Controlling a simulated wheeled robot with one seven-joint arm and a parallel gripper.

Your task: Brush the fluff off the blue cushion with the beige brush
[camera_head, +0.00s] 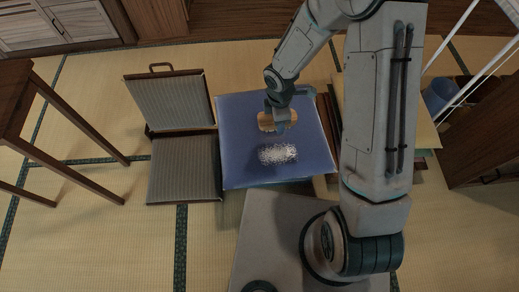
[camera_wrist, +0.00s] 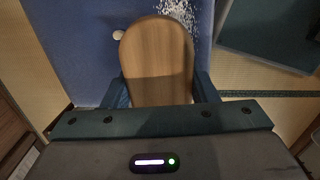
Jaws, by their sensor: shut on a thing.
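The blue cushion (camera_head: 240,125) lies flat in the middle of the head view and fills much of the upper wrist view (camera_wrist: 70,35). A patch of white fluff (camera_head: 277,154) lies on its nearer half; it also shows at the top of the wrist view (camera_wrist: 185,12). My gripper (camera_head: 281,126) is over the cushion, on the far side of the fluff, shut on the beige brush (camera_head: 266,121). The brush's rounded wooden back faces the wrist camera (camera_wrist: 157,55). Its underside is hidden, so I cannot tell whether it touches the cushion.
An open case (camera_head: 185,168) with a raised lid (camera_head: 169,102) stands left of the cushion. A wooden table (camera_head: 15,110) is farther left. A blue bucket (camera_head: 440,97) stands at the right. A small pale round thing (camera_wrist: 119,35) shows beside the brush. Tatami at the lower left is clear.

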